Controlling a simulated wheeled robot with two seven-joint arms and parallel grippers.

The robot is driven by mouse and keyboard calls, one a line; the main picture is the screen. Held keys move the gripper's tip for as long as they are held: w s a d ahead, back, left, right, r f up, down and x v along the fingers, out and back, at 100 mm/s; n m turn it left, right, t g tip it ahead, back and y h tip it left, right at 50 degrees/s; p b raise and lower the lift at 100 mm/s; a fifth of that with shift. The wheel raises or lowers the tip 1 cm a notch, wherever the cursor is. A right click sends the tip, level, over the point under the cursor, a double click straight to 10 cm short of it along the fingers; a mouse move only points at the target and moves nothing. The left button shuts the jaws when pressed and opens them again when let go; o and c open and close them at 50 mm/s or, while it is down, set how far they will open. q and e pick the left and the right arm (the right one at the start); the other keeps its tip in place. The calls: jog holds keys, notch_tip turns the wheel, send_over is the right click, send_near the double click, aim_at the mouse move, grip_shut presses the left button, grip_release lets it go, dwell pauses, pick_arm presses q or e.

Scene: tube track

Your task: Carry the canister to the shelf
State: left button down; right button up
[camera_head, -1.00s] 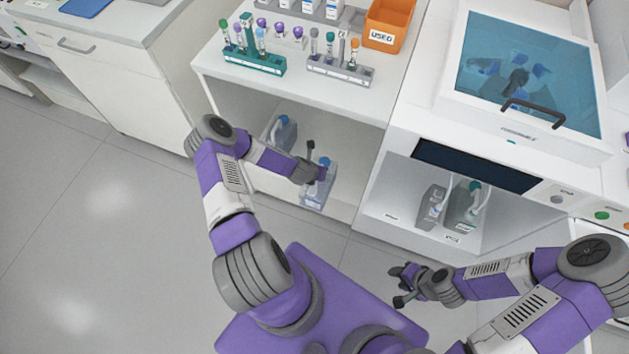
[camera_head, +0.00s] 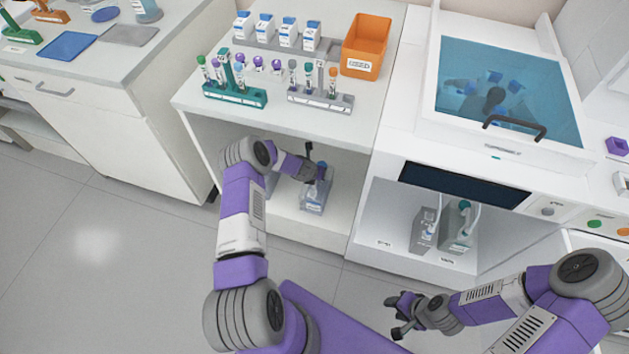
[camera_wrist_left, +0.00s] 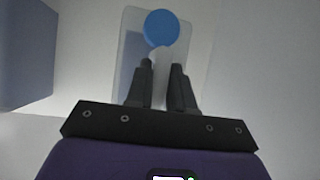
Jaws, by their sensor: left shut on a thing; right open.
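The canister (camera_head: 314,198) is a translucent grey-blue container with a blue cap. It is upright in the open lower bay of the white bench, over the shelf board (camera_head: 285,217); I cannot tell whether its base touches the board. My left gripper (camera_head: 311,172) is shut on it near the top. In the left wrist view the canister (camera_wrist_left: 130,42) is upright beyond the two dark fingers (camera_wrist_left: 163,88), its blue cap above them. My right gripper (camera_head: 398,315) is open and empty, low in front of the right cabinet.
Two canisters (camera_head: 425,232) (camera_head: 460,228) stand in the right cabinet's lower bay. Tube racks (camera_head: 235,95) (camera_head: 320,100) and an orange bin (camera_head: 363,50) occupy the benchtop above. A grey-blue block (camera_wrist_left: 25,55) shows at left in the left wrist view. Floor at left is clear.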

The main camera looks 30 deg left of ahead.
pick_arm(q)
jog(key=shift+w+a+f, duration=0.1)
jog(key=shift+w+f, duration=0.05)
jog(key=shift+w, duration=0.4)
jog(key=shift+s+f+b, duration=0.1)
jog(key=shift+f+b, duration=0.5)
jog(key=shift+b, duration=0.2)
dwell(0.3)
jog(key=c, duration=0.9)
grip_release()
jog(key=shift+f, duration=0.1)
jog(key=p+v, duration=0.2)
jog(key=v, duration=0.5)
jog(key=shift+s+r+p, duration=0.2)
jog(key=shift+r+p, duration=0.1)
jog(key=shift+p, duration=0.1)
